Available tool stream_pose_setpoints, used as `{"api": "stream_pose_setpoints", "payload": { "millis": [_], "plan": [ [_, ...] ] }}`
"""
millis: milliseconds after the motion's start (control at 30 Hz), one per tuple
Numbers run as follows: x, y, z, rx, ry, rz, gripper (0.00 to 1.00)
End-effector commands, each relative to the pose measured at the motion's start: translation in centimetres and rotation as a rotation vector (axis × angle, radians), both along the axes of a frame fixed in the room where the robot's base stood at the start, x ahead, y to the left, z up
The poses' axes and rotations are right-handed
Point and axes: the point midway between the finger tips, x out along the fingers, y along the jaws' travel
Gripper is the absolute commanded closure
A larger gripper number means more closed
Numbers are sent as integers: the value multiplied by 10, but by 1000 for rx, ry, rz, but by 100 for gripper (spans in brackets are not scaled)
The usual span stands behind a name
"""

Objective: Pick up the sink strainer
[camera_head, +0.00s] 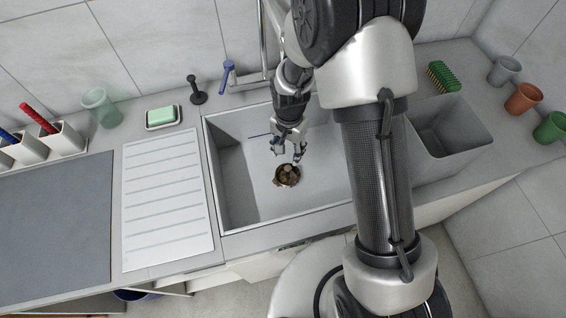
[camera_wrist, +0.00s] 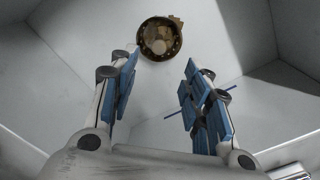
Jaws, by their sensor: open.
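The sink strainer (camera_head: 287,175) is a small round brownish, brass-like basket on the floor of the grey sink (camera_head: 238,200). Lumpy brown bits seem to lie in it. In the wrist view the strainer (camera_wrist: 160,38) is at the top centre, beyond my fingertips. My gripper (camera_head: 288,150) is inside the sink's outline in the head view, just behind the strainer and apart from it. In the wrist view my gripper (camera_wrist: 160,75) has its blue-padded fingers spread wide with nothing between them.
A thin blue stick (camera_wrist: 173,115) lies on the sink floor, partly behind the right finger. Sink walls surround the strainer. A ribbed white drainboard (camera_head: 165,195) is left, a grey basin (camera_head: 450,128) right. A green brush (camera_head: 443,76) and several cups stand back right.

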Motion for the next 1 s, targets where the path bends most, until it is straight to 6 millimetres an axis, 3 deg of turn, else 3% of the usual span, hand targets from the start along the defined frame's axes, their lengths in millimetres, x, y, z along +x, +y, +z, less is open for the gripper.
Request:
{"api": "stream_pose_setpoints", "payload": {
  "millis": [200, 467, 733, 1000],
  "plan": [
    [-1, 0, -40, -1, 6, -1, 56],
    [-1, 0, -61, -1, 3, 0, 56],
    [-1, 0, -104, -2, 5, 0, 56],
    [0, 0, -117, 0, 1, 0, 56]
  ]
}}
